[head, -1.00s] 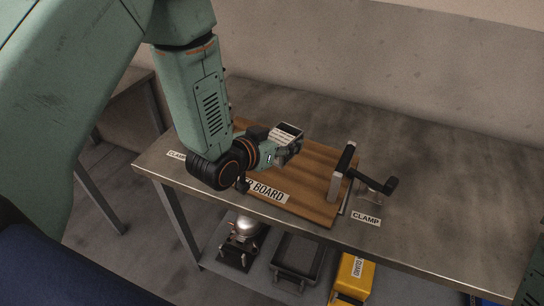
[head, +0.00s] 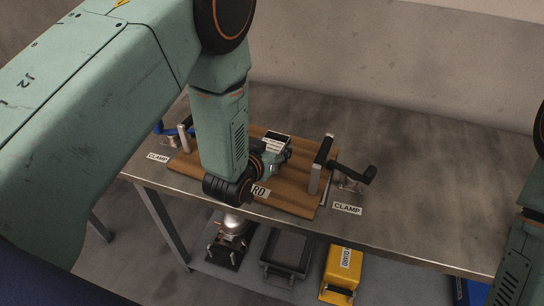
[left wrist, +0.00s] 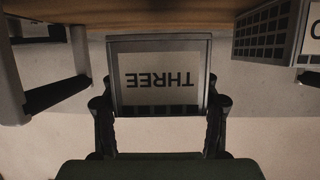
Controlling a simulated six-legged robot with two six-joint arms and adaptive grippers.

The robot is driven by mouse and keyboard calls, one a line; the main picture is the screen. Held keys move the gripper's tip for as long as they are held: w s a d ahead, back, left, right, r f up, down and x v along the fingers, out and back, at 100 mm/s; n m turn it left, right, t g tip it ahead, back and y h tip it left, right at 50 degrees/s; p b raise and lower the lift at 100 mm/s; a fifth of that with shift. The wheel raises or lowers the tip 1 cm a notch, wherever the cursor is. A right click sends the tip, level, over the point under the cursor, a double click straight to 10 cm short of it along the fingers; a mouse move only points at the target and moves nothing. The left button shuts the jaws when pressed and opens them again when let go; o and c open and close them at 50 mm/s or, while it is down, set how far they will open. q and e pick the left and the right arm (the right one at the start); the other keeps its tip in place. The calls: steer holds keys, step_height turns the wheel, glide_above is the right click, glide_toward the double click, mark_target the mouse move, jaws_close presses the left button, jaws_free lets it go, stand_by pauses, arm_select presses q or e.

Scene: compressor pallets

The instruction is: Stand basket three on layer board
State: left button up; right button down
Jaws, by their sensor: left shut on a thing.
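Basket three (left wrist: 160,80) is a small dark-framed basket with a pale plate reading THREE, upside down in the left wrist view. My left gripper (left wrist: 160,112) is shut on it, one finger at each side. In the head view the left gripper (head: 272,158) and the basket's top (head: 277,141) show over the brown wooden layer board (head: 296,200). My forearm hides part of the board and its label. The board's edge (left wrist: 160,14) runs along the top of the wrist view. I cannot tell whether the basket touches it. My right gripper is out of view.
Clamps stand at the board's right (head: 324,165) and left (head: 184,137). A dark gridded basket (left wrist: 265,32) is near the held one in the wrist view. A lower shelf holds a grey bin (head: 287,252) and a yellow box (head: 342,273). The table's right side is clear.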

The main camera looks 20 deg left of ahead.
arm_select(q)
steer(key=f, duration=0.2)
steer(key=shift+a+f, duration=0.25)
steer(key=shift+f, duration=0.3)
steer(key=shift+w+d, duration=0.15)
steer(key=shift+d, duration=0.05)
steer(key=shift+b, duration=0.35)
steer(key=o, duration=1.5)
steer(key=shift+s+a+f, duration=0.1)
steer(key=shift+s+a, duration=0.05)
steer(key=shift+s, duration=0.05)
steer(key=shift+o, duration=1.2)
steer(key=shift+w, duration=0.1)
